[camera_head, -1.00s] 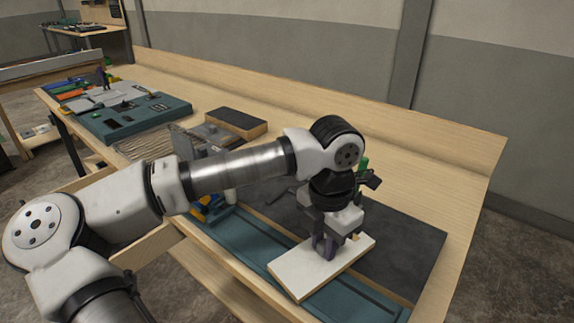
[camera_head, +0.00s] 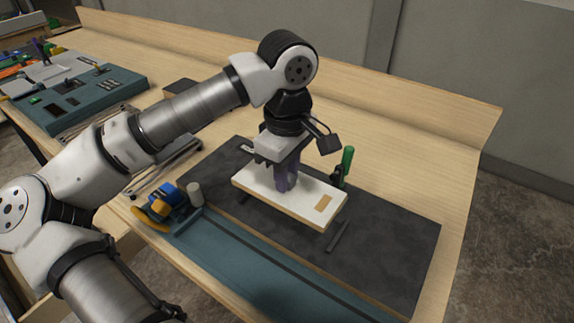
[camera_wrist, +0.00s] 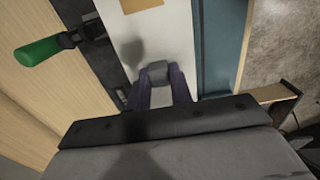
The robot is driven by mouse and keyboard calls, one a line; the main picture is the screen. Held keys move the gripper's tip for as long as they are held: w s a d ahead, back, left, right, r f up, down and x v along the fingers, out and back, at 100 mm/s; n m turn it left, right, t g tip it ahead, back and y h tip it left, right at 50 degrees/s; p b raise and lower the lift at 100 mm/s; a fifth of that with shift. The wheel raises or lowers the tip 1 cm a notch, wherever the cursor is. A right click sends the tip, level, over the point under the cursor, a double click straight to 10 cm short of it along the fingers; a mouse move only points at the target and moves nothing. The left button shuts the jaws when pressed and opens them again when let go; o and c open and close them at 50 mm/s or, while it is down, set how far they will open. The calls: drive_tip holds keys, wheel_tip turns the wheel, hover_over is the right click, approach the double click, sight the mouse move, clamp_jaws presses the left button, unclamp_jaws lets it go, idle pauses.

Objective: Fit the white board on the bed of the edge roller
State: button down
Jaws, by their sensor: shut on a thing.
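The white board (camera_head: 255,186) is a flat slab with a small tan patch near its right end. My gripper (camera_head: 286,184) points down at its middle, with purple fingers shut on a grey raised part of the board. The board is over the dark mat; any gap beneath it is hard to judge. In the wrist view the board (camera_wrist: 165,35) extends away from my gripper (camera_wrist: 157,85). The edge roller seems to be the teal bed (camera_head: 225,252) along the bench front, with a blue-and-yellow unit (camera_head: 162,203) and grey cylinder at its left end.
A green-handled tool (camera_head: 346,160) stands just behind the board's right end; its handle also shows in the wrist view (camera_wrist: 38,51). A thin dark bar (camera_head: 337,236) lies on the dark mat (camera_head: 385,240) in front. The mat's right part is clear. A teal console (camera_head: 85,97) stands far left.

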drive_tip(key=shift+f+b, duration=1.2)
drive_tip(key=shift+f, duration=1.85)
drive_tip(key=shift+a+b, duration=0.1)
drive_tip(key=shift+b, duration=0.3)
drive_tip(key=shift+f+b, duration=1.15)
drive_tip(key=shift+b, duration=0.25)
drive_tip(key=c, duration=1.2)
unclamp_jaws()
drive_tip(key=shift+o, duration=0.2)
wheel_tip(320, 180, up, 14)
drive_tip(key=shift+f+b, duration=0.1)
drive_tip(key=shift+b, duration=0.45)
